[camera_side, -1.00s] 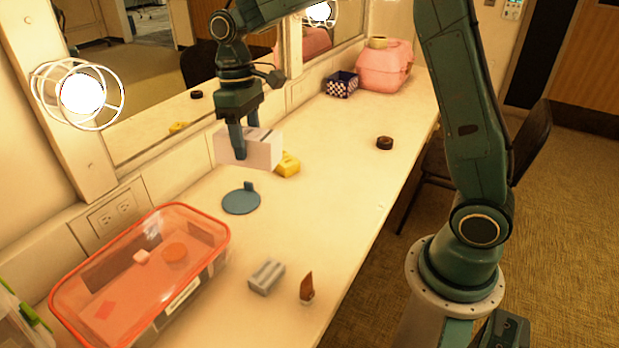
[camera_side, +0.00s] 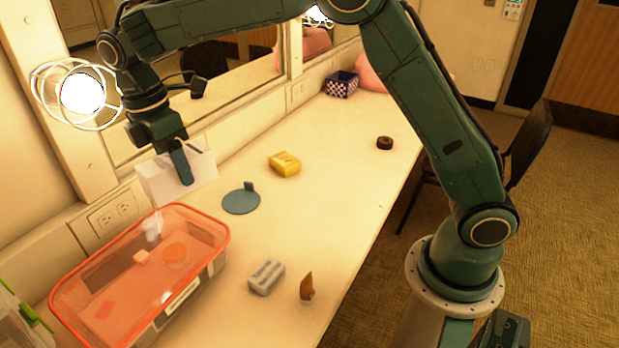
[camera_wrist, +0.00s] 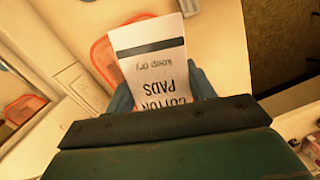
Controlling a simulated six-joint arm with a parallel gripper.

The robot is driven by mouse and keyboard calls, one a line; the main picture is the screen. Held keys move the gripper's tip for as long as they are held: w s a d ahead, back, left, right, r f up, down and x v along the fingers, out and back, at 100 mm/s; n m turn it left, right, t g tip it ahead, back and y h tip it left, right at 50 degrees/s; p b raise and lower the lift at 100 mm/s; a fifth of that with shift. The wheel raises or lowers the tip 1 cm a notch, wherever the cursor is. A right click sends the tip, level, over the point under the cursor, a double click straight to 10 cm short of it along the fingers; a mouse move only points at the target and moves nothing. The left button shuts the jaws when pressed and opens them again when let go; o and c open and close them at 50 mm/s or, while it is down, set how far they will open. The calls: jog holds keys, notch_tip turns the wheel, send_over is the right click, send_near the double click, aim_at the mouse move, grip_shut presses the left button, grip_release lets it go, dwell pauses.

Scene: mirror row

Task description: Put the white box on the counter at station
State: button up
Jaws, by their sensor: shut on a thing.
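My gripper (camera_side: 170,165) is shut on the white box (camera_side: 203,168) and holds it near the wall, just beyond the far end of the orange-rimmed bin. In the wrist view the white box (camera_wrist: 150,58) shows the words "COTTON PADS" and a dark stripe, with blue fingers on both sides of it. The counter (camera_side: 330,160) runs along the mirror wall. The box appears raised above it, but the exact gap is hard to tell. No marked station stands out on the counter.
The clear bin with an orange rim (camera_side: 222,225) stands at the front left. A blue-grey disc (camera_side: 240,202), a yellow block (camera_side: 285,164), a grey block (camera_side: 266,277), a brown pointed piece (camera_side: 307,287) and a dark roll (camera_side: 384,143) lie apart. A checkered box (camera_side: 341,85) is farther back.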

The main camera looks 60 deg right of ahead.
jog(key=s+a+n+t, duration=0.1)
jog(key=s+a+n, duration=0.3)
jog(key=a+n, duration=0.9)
jog(key=s+a+n+t, duration=0.1)
jog(key=s+a+n, duration=0.2)
jog(key=a+n, duration=0.9)
jog(key=a+f+m, duration=0.1)
jog(key=f, duration=0.6)
jog(key=a+f+m, duration=0.1)
jog(key=f, duration=0.6)
jog(key=a+f+m, duration=0.2)
jog(key=f, duration=0.5)
jog(key=shift+a+f+y, duration=0.1)
jog(key=shift+y, duration=0.3)
jog(key=shift+f, duration=2.1)
jog(key=shift+f, duration=0.15)
jog(key=o, duration=1.1)
